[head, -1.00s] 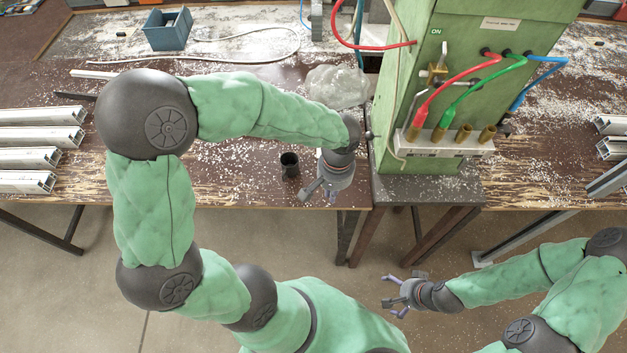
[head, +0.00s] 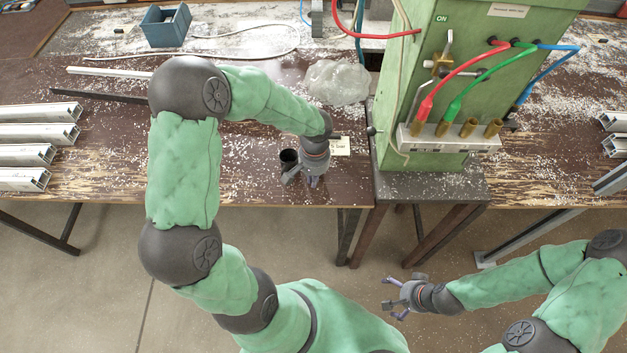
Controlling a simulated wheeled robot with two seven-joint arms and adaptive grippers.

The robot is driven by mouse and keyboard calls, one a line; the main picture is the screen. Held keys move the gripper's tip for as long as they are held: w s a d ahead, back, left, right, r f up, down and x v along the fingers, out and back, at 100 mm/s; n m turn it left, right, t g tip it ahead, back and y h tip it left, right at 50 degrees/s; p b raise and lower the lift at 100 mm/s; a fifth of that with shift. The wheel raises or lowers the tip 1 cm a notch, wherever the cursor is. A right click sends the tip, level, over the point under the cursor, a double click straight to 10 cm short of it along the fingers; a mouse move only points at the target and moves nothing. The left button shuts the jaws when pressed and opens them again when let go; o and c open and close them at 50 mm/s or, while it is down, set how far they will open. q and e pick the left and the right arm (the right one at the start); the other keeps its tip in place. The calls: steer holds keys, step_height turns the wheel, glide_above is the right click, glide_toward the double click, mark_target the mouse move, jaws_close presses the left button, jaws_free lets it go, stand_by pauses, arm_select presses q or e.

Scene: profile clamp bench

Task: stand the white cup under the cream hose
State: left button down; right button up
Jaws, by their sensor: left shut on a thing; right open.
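My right gripper (head: 398,295) is open and empty, over the floor in front of the bench.
A small label card (head: 340,146) lies right of my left gripper. A clear lumpy bag (head: 338,82) lies behind it. The machine has red, green and blue hoses and brass fittings (head: 468,128). Metal profiles (head: 35,134) lie at left; a blue box (head: 166,26) stands at back left.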

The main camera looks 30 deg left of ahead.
arm_select(q)
steer(key=shift+f, duration=0.4)
steer(key=shift+f, duration=0.2)
steer(key=c, duration=1.4)
jaws_free()
steer(key=shift+o, duration=0.2)
steer(key=shift+r, duration=0.15)
steer(key=shift+r, duration=0.35)
step_height(320, 180, up, 10)
steer(key=p, duration=0.3)
steer(key=shift+w, duration=0.15)
steer(key=shift+r, duration=0.7)
